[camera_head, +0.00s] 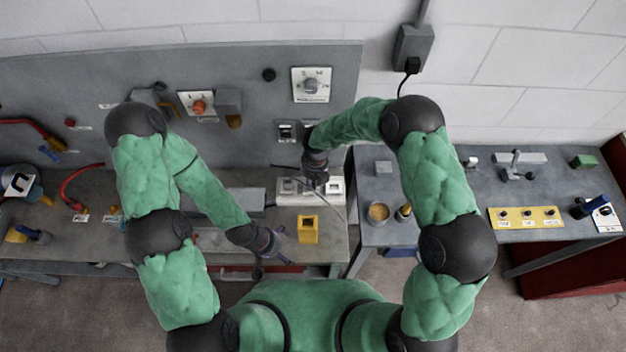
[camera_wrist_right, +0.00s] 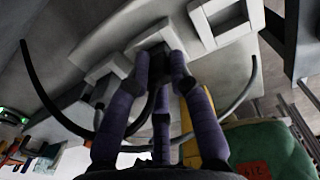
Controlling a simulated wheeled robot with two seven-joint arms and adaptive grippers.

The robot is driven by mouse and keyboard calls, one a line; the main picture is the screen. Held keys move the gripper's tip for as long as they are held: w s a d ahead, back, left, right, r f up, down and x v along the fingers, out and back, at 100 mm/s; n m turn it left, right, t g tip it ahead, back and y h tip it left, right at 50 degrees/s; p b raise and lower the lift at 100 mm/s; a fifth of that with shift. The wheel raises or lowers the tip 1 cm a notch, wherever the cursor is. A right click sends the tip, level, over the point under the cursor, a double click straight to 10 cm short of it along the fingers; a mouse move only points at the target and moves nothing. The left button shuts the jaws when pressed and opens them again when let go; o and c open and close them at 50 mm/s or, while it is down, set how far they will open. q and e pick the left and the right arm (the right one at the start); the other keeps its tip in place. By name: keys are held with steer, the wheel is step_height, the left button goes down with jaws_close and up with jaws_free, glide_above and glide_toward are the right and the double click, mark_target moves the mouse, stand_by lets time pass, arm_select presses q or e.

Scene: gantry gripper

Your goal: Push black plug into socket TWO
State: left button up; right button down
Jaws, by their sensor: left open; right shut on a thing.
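A white socket strip (camera_head: 334,188) with square sockets lies on the left bench below the grey panel. In the right wrist view, one square socket (camera_wrist_right: 222,22) stands clear at the upper right, and another white socket block is right at my fingertips. My right gripper (camera_head: 316,180) points down over the strip and is shut on the black plug. The purple fingers (camera_wrist_right: 160,65) mostly hide the plug, and a black cable (camera_wrist_right: 45,98) curves around them. I cannot tell how deep the plug sits. My left gripper (camera_head: 279,248) is open and empty near the bench's front edge.
A yellow block (camera_head: 308,229) stands in front of the strip, close to my left gripper. The upright grey panel (camera_head: 330,75) carries switches and knobs behind. A right bench (camera_head: 460,230) holds a round tin (camera_head: 378,212) and a yellow plate (camera_head: 515,217). A gap separates the benches.

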steer(key=c, duration=1)
jaws_free()
steer(key=shift+c, duration=0.2)
step_height(320, 180, up, 12)
steer(key=shift+d, duration=0.25)
steer(key=shift+f, duration=0.1)
